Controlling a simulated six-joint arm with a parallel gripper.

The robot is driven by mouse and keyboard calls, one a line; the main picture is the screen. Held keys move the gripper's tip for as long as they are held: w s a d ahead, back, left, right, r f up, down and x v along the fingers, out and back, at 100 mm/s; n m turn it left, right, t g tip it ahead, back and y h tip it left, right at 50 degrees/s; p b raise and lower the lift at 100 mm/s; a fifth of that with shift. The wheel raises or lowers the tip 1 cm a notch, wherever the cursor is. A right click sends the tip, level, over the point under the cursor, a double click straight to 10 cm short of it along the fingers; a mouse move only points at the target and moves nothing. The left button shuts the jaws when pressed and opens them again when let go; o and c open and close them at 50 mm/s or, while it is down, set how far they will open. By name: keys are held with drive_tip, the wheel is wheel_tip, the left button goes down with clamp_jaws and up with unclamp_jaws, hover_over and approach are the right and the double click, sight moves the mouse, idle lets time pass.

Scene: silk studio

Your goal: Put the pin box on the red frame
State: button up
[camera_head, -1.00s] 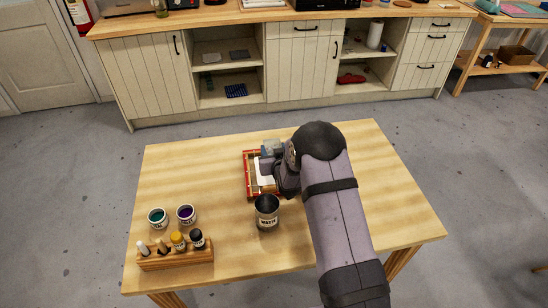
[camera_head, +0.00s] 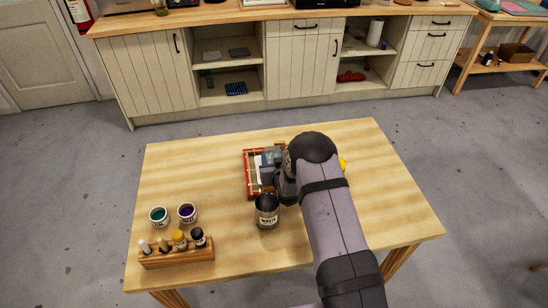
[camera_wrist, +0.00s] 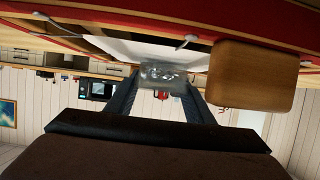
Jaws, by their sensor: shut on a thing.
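The red frame (camera_head: 248,180) lies on the table, with a pale sheet in it; my arm covers its right part. Its red edge (camera_wrist: 120,12) also crosses the top of the wrist view, which looks upside down. My gripper (camera_head: 272,168) is over the frame in the head view. In the wrist view its two fingers (camera_wrist: 163,84) are closed on the pin box (camera_wrist: 163,75), a small clear box with small things inside. The pin box (camera_head: 270,154) shows as a grey-blue patch above the frame's far part. I cannot tell whether it touches the frame.
Two paint jars (camera_head: 187,213) and a wooden rack (camera_head: 177,255) of bottles are at the left. A yellow thing (camera_head: 343,163) peeks out behind my arm. A tan block (camera_wrist: 252,76) hangs close by in the wrist view.

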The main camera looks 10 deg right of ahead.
drive_tip(key=shift+f, duration=0.15)
drive_tip(key=o, duration=1.1)
drive_tip(key=shift+r, duration=0.2)
drive_tip(key=shift+s+r, duration=0.15)
drive_tip(key=shift+s, duration=0.35)
drive_tip(key=shift+b+v, duration=0.3)
drive_tip(key=shift+v, duration=0.7)
drive_tip(key=shift+r+b, duration=0.9)
drive_tip(key=shift+r, duration=2.65)
